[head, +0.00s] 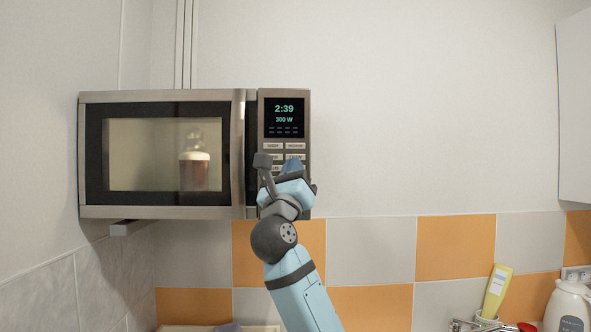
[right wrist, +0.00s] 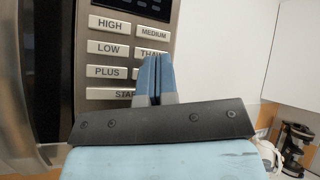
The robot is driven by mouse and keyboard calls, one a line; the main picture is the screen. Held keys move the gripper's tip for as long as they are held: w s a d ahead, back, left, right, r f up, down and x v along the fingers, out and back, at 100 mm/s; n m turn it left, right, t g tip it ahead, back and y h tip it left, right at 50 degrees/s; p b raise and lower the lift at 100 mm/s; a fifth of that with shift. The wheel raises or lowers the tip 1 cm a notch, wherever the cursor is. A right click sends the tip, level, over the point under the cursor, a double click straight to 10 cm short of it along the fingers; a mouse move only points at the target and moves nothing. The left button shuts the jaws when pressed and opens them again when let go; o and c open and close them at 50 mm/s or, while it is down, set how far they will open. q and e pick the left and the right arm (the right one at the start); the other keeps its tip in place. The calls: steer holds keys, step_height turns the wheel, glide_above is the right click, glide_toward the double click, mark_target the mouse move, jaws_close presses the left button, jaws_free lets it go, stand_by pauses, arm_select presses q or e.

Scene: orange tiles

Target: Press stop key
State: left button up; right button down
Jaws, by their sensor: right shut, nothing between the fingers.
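The microwave (head: 160,212) hangs on the wall with its door shut. A glass with brown content and a pale top (head: 194,172) stands inside. Its display (head: 284,117) reads 2:39 and 300 W. My right gripper (head: 291,166) is shut and empty in front of the key panel. In the right wrist view its blue fingers (right wrist: 155,65) point up the panel and cover part of the right key column. The HIGH, MEDIUM, LOW and PLUS keys are readable; the THAW and START keys (right wrist: 110,94) are partly covered. No stop label is readable. Contact with the panel cannot be told. My left gripper is not in view.
A yellow bottle (head: 496,292) and a white kettle-like jug (head: 568,305) stand at the lower right. A white cabinet (head: 575,110) is at the right edge. A dark coffee maker (right wrist: 294,145) shows in the right wrist view. The wall right of the microwave is clear.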

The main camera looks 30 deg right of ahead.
steer(key=shift+w, duration=0.1)
steer(key=shift+w+d, duration=0.25)
stand_by(0.3)
steer(key=shift+w+d+p, duration=0.2)
steer(key=shift+w+p, duration=0.1)
steer(key=shift+w, duration=0.05)
stand_by(0.6)
stand_by(0.3)
steer(key=shift+s+a+p, duration=0.4)
steer(key=shift+s+a, duration=0.05)
steer(key=shift+s, duration=0.25)
steer(key=s+a, duration=0.1)
steer(key=s+p, duration=0.1)
steer(key=s, duration=0.1)
steer(key=s+a+p, duration=0.1)
steer(key=shift+s+a, duration=0.15)
steer(key=shift+a, duration=0.15)
